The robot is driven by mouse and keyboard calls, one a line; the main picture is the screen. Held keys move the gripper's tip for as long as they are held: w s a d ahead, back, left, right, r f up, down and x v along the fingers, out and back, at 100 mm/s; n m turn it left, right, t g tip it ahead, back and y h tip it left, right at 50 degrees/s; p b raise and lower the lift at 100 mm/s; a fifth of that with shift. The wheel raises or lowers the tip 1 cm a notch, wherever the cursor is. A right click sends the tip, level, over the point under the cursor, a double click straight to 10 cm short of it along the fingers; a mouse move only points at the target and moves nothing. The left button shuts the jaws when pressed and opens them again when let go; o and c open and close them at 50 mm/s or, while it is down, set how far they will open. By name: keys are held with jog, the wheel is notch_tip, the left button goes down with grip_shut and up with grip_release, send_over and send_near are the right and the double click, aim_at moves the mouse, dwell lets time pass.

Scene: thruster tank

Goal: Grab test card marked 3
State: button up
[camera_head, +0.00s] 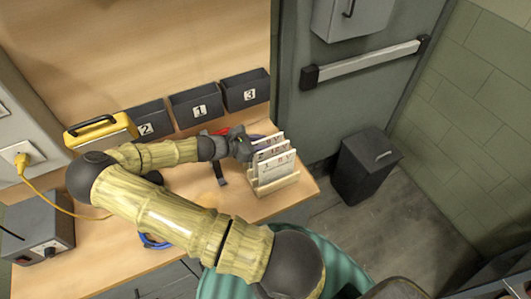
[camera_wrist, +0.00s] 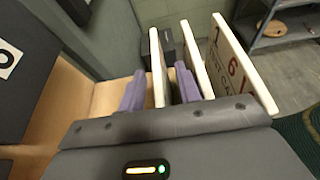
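Several upright white test cards stand one behind another in a light wooden rack (camera_head: 277,187) near the table's right end. In the head view the front card (camera_head: 278,168) faces the camera; its print is too small to read surely. My gripper (camera_head: 246,145) is at the rack's left side by the rear card. In the wrist view its two purple fingers (camera_wrist: 161,90) are open, with the leftmost card (camera_wrist: 157,68) between them and small gaps visible. The right finger sits between that card and the middle card (camera_wrist: 196,62). No card's 3 is legible.
Dark wall bins marked 2 (camera_head: 148,121), 1 (camera_head: 196,106) and 3 (camera_head: 245,91) line the table's back. A yellow case (camera_head: 101,131) and a grey box (camera_head: 38,228) are at left. A black bin (camera_head: 365,167) stands on the floor by the door.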

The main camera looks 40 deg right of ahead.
grip_shut()
jog(key=shift+r, duration=0.15)
notch_tip(320, 180, up, 10)
jog(key=shift+f+b, duration=0.1)
jog(key=shift+b, duration=0.9)
